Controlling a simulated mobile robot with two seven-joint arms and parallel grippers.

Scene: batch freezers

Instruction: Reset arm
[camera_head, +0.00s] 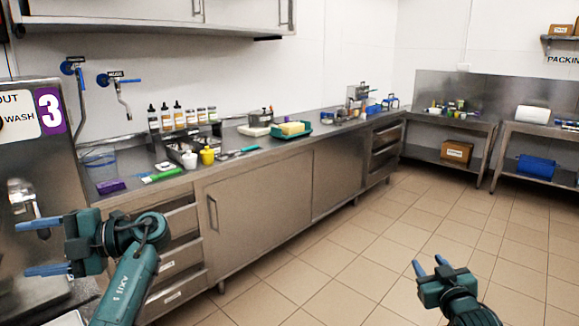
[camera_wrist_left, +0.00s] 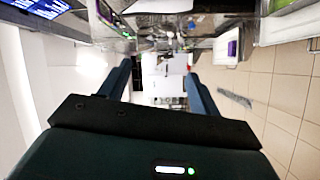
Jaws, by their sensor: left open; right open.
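My left gripper (camera_head: 42,248) is open and empty at the left of the head view, its two blue fingers spread apart and pointing left in front of the steel machine. Its fingers also show wide apart in the left wrist view (camera_wrist_left: 157,88), with nothing between them. My right gripper (camera_head: 431,268) is open and empty at the lower right of the head view, above the tiled floor. Its fingers point up and away from me.
A long steel counter (camera_head: 262,147) runs along the wall, holding bottles, a yellow cup (camera_head: 207,156) and a green tray (camera_head: 291,130). The steel machine (camera_head: 40,150) marked 3 stands close at left. Steel tables stand at the back right. The tiled floor (camera_head: 400,220) is clear.

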